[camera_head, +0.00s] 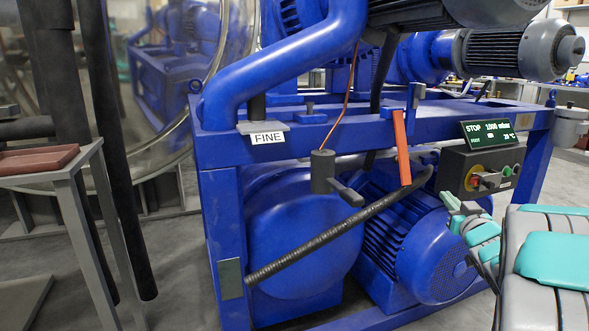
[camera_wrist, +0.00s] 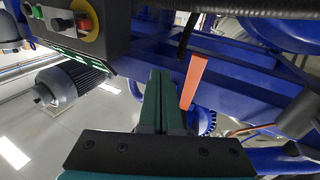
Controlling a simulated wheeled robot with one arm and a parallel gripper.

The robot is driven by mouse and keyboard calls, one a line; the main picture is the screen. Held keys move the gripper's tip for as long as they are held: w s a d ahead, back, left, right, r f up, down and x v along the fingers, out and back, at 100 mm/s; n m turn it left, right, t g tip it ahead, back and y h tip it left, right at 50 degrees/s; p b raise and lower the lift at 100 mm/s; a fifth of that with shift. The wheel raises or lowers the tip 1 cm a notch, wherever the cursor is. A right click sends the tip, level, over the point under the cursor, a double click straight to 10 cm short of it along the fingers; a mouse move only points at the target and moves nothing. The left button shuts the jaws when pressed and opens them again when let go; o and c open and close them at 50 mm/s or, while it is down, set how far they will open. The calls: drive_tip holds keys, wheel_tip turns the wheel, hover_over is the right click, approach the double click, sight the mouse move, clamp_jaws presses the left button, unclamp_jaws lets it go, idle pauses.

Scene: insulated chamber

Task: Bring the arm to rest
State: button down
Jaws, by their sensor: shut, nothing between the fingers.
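My gripper (camera_head: 455,207) shows at the right of the head view, in front of the blue pump frame and just below the control box. Its teal fingers also show in the wrist view (camera_wrist: 160,76), pressed together with nothing between them. My grey and teal arm reaches in from the lower right of the head view. I cannot tell the exact gap between fingers and box.
The blue frame (camera_head: 222,150) carries a FINE label (camera_head: 268,139), an orange lever (camera_head: 402,148) and a black hose (camera_head: 320,240). Blue motors and pipes fill its middle. A small side table (camera_head: 62,181) with a reddish slab (camera_head: 35,159) stands at left. Some grey floor is clear at lower left.

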drive_tip(key=s+a+f+m+g+h+p, duration=0.1)
drive_tip(key=s+a+f+m+g+h, duration=0.1)
drive_tip(key=s+a+f+g, duration=0.5)
drive_tip(key=s+a+f+m+g+h+p, duration=0.1)
drive_tip(key=s+f+g, duration=0.3)
drive_tip(key=s, duration=0.7)
drive_tip(key=s+a+f+n+g+y, duration=0.1)
drive_tip(key=s+a+g, duration=0.2)
drive_tip(key=s, duration=0.6)
drive_tip(key=s+a+f+n+g+y, duration=0.1)
drive_tip(key=s+a+g, duration=0.2)
drive_tip(key=s+a, duration=0.4)
drive_tip(key=s+a+f+g+y+p, duration=0.1)
drive_tip(key=s+a, duration=0.4)
drive_tip(key=s, duration=0.7)
drive_tip(key=shift+a+f+n+g+y, duration=0.2)
drive_tip(key=shift+f+n+g+y, duration=0.25)
drive_tip(key=shift+g, duration=0.75)
drive_tip(key=shift+f, duration=0.1)
